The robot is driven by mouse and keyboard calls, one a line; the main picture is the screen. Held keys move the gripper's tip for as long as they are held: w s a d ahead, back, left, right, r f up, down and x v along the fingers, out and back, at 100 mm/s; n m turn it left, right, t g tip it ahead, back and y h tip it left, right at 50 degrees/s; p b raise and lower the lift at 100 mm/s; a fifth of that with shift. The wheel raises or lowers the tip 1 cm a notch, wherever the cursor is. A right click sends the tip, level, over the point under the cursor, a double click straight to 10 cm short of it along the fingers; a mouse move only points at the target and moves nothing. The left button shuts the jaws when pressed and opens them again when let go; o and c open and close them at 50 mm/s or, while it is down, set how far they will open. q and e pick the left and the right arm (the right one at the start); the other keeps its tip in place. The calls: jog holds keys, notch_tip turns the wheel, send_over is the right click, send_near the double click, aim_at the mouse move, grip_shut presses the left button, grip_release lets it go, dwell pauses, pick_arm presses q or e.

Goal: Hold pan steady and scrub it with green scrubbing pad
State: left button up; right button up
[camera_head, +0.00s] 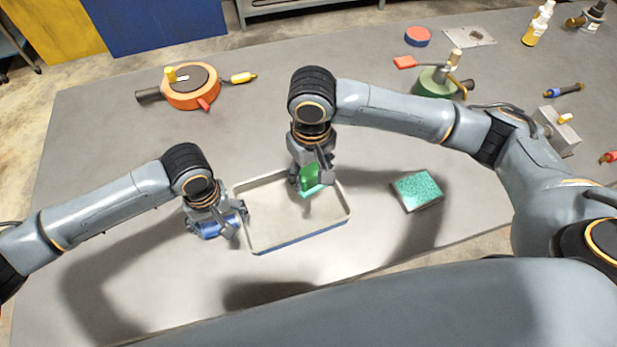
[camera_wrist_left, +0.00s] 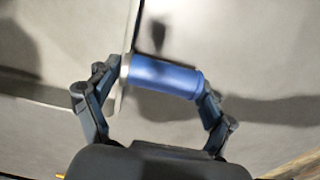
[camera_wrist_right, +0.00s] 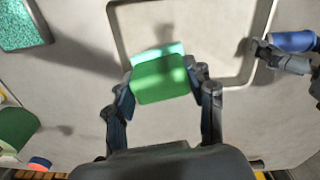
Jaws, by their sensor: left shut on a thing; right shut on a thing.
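The pan (camera_head: 293,240) is a shallow grey rectangular tray on the table, with a blue handle (camera_head: 212,229) on its left side. My left gripper (camera_head: 222,222) is shut on that handle; the left wrist view shows the blue handle (camera_wrist_left: 165,76) between the fingers. My right gripper (camera_head: 309,181) is shut on the green scrubbing pad (camera_head: 309,176), over the back right part of the pan. The right wrist view shows the pad (camera_wrist_right: 160,78), green with a lighter teal edge, between the fingers. Whether the pad touches the pan floor I cannot tell.
A teal speckled sponge-like block (camera_head: 418,188) lies right of the pan. An orange round device (camera_head: 191,88) stands at the back left, a green one (camera_head: 436,82) at the back right. Bottles (camera_head: 537,24) stand in the far right corner.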

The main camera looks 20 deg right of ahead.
pick_arm(q)
jog(key=o, duration=1.4)
jog(key=shift+o, duration=0.2)
notch_tip(320, 180, up, 12)
jog(key=shift+s, duration=0.1)
pick_arm(e)
jog(key=shift+s, duration=0.1)
